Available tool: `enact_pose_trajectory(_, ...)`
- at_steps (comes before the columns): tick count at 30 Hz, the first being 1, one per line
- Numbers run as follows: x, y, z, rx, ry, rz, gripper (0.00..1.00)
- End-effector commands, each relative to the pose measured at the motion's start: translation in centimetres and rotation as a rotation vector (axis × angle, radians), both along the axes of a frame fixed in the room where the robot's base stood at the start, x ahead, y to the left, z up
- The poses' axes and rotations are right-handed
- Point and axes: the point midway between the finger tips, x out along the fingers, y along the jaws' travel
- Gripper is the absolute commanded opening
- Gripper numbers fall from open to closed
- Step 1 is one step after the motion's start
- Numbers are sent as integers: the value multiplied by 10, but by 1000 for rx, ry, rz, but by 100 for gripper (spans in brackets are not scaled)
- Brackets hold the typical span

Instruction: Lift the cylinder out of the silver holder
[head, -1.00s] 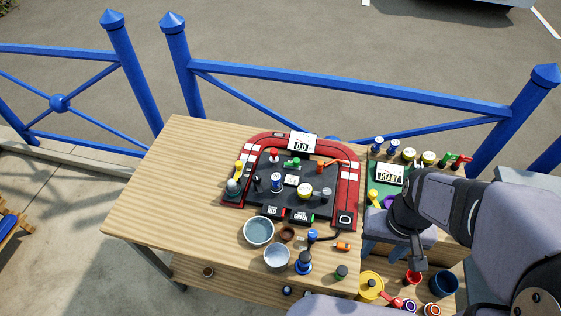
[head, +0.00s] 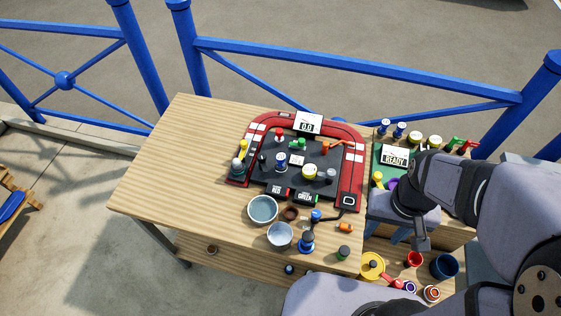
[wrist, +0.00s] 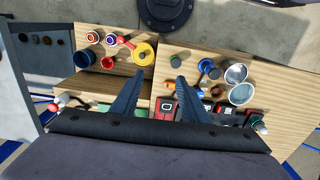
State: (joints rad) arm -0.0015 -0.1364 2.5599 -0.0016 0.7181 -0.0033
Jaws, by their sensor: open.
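My gripper (wrist: 159,78) is open in the wrist view, its two dark fingers apart with nothing between them, pointing down over the worktops. In the head view it is at the right, beside the main table. No silver holder with a cylinder is clear at this size. A grey metallic piece (head: 238,168) with a yellow part above it stands at the left of the red-edged board. A small grey metallic piece (head: 330,175) stands at the board's right. A dark green-topped cylinder (head: 344,253) stands near the table's front edge. I cannot tell which is the task's pair.
The red-edged board (head: 353,185) carries several small fittings. Two metal bowls (head: 262,209) and a blue-based piece (head: 306,243) stand before it. A yellow pan (head: 372,266), red cup (head: 414,259) and blue cup (head: 444,266) sit lower right. The table's left side (head: 180,170) is clear.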

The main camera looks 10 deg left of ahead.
Motion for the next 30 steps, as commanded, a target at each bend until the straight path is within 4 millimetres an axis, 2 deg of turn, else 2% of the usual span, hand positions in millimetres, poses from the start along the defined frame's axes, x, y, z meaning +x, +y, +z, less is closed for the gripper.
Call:
enact_pose_trajectory(2,0,0,0,0,0,0,41)
enact_pose_trajectory(4,0,0,0,0,0,0,48)
enact_pose_trajectory(12,0,0,0,-1,1,3,48)
enact_pose_trajectory(17,-2,-1,-11,-38,42,91,48)
enact_pose_trajectory(22,0,-10,-40,-185,168,384,48)
enact_pose_trajectory(25,14,-19,-58,-338,267,640,48)
enact_pose_trajectory(28,43,-23,-73,-539,360,918,48)
enact_pose_trajectory(30,71,-18,-80,-699,408,1103,48)
